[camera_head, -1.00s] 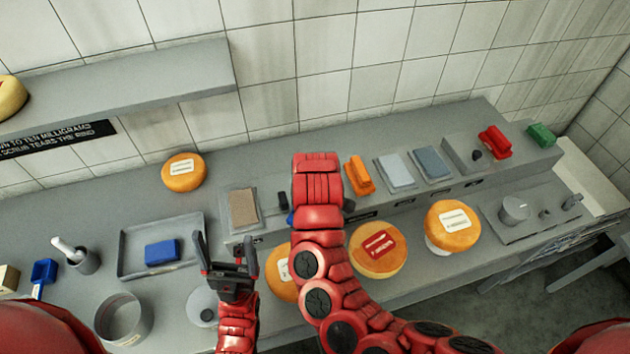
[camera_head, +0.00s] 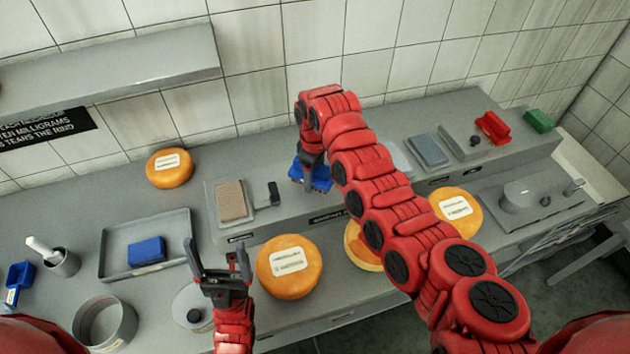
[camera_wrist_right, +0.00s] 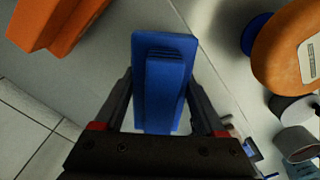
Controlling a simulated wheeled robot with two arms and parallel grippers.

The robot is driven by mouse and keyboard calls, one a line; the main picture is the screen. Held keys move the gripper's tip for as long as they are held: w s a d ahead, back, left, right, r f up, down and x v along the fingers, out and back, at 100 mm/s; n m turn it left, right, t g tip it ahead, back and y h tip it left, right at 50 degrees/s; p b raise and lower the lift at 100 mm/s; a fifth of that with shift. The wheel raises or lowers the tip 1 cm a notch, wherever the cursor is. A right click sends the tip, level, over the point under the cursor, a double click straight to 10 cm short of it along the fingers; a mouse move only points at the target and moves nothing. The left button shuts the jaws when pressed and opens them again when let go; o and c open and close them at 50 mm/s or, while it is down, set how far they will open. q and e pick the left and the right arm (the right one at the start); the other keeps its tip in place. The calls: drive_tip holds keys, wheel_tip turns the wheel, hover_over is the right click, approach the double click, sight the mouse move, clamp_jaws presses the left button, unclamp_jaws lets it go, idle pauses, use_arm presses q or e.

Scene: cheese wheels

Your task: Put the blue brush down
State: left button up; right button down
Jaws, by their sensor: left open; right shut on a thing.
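The blue brush (camera_head: 318,180) is in my right gripper (camera_head: 309,168), over the raised grey ledge (camera_head: 262,222). In the right wrist view the fingers stand on both sides of the blue brush (camera_wrist_right: 160,85), which has a flat plate and a raised grip. I cannot tell whether it touches the ledge. My left gripper (camera_head: 218,258) is open and empty, above the bench between the tray and a cheese wheel.
An orange brush (camera_wrist_right: 58,22) lies close by in the wrist view. Cheese wheels (camera_head: 290,266) stand along the front. A tray (camera_head: 178,229) with a blue block (camera_head: 147,251) lies left. Red (camera_head: 492,128) and green (camera_head: 539,121) items are on the ledge's right.

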sight(315, 177)
drive_tip(key=shift+w+d+f+b, duration=0.1)
drive_tip(key=shift+w+f+b, duration=0.3)
drive_tip(key=shift+b, duration=0.15)
drive_tip(key=shift+w+b, duration=0.4)
drive_tip(key=shift+b, duration=0.1)
drive_tip(key=shift+w+r+b, duration=0.1)
drive_tip(key=shift+w+b, duration=0.45)
drive_tip(key=shift+b, duration=0.5)
wheel_tip(315, 177, down, 3)
drive_tip(key=shift+f, duration=0.1)
drive_tip(key=shift+f, duration=0.1)
unclamp_jaws()
